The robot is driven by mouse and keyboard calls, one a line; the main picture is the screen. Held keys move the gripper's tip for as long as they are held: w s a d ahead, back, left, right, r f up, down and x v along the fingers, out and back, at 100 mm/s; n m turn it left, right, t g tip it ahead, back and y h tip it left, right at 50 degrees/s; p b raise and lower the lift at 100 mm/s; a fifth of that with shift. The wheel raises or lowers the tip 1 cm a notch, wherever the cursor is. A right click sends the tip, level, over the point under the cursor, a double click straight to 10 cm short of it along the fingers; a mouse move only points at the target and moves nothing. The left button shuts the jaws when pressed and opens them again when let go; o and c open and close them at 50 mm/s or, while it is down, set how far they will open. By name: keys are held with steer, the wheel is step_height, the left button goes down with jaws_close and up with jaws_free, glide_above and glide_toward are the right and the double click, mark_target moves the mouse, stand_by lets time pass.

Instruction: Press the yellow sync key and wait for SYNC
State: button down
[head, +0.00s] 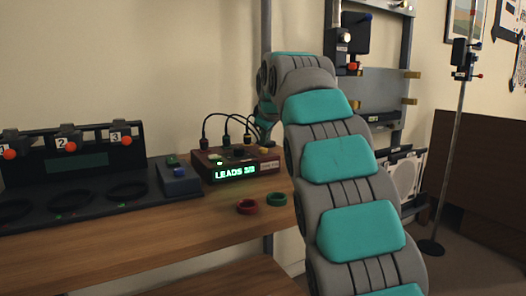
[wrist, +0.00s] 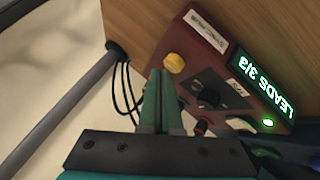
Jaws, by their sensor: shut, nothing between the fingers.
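The dark red box (head: 238,165) sits on the wooden bench, and its green display (head: 235,172) reads "LEADS 3/3". In the wrist view the box (wrist: 212,50) appears turned around, with the display (wrist: 262,83) lit. The round yellow key (wrist: 174,63) is on the box's top face near one corner. My gripper (wrist: 161,74) is shut and empty, its green fingertips just beside the yellow key in the picture. I cannot tell whether they touch it. In the head view my forearm hides part of the scene around the gripper.
Black leads (head: 226,125) run into the box. A dark blue-grey unit (head: 178,175) with coloured buttons and a numbered dark rack (head: 75,160) stand to the left. A grey post (wrist: 60,110) stands beside the bench.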

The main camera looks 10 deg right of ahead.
mark_target(265, 150)
steer(key=shift+f, duration=0.5)
stand_by(0.7)
steer(key=shift+r, duration=0.15)
steer(key=shift+r+p, duration=0.4)
steer(key=shift+r, duration=0.35)
steer(key=shift+r+p, duration=2.05)
steer(key=shift+r, duration=0.5)
steer(key=shift+f, duration=0.1)
